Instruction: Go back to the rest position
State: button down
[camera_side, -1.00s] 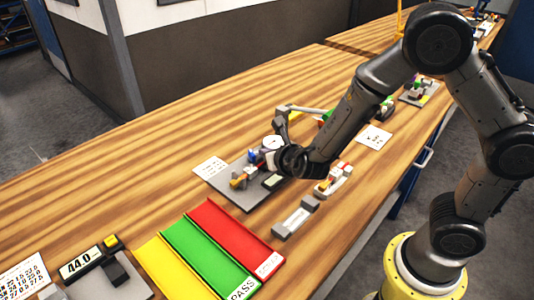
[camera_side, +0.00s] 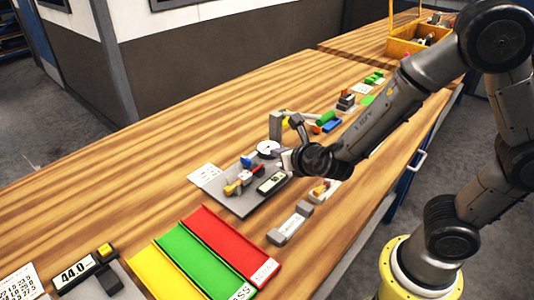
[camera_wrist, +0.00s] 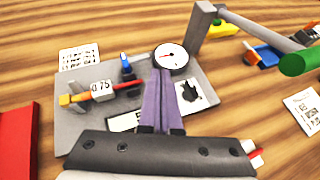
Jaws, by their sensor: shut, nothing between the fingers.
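My gripper (camera_wrist: 161,75) is shut and empty, its two purple fingers pressed together over the grey fixture plate in the wrist view. In the side view my gripper (camera_side: 281,154) is small and partly blends with the fixture; it hangs by the plate's right side. The grey plate (camera_side: 243,204) carries a round white dial (camera_side: 268,147), also seen just beyond the fingertips in the wrist view (camera_wrist: 171,56), a small display and blue, red and yellow parts. Whether the fingertips touch the dial cannot be told.
Yellow, green and red trays (camera_side: 229,237) lie toward the front, near a scale display (camera_side: 75,268). A yellow crate (camera_side: 404,46) is at the back. The table's left part is bare wood.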

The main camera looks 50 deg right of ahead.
jog(key=s, duration=0.1)
jog(key=s+r, duration=0.1)
jog(key=shift+s+r, duration=0.25)
jog(key=shift+s, duration=0.1)
jog(key=s+d+r+m+h, duration=0.2)
jog(key=d+r+m, duration=0.3)
jog(key=d+r, duration=0.25)
jog(key=s+d+r+m+g+h, duration=0.2)
jog(key=s+d+r+m+g, duration=0.25)
jog(key=s+m, duration=0.6)
jog(key=s+a+f+m+y, duration=0.1)
jog(key=s+a+m+y, duration=0.2)
jog(key=m, duration=0.5)
jog(key=s+a+f+m+g+y, duration=0.1)
jog(key=s+a+m+y, duration=0.3)
jog(key=a+m, duration=0.4)
jog(key=shift+s+a+f+y, duration=0.25)
jog(key=shift+s+f+y, duration=0.05)
jog(key=shift+f+y, duration=0.35)
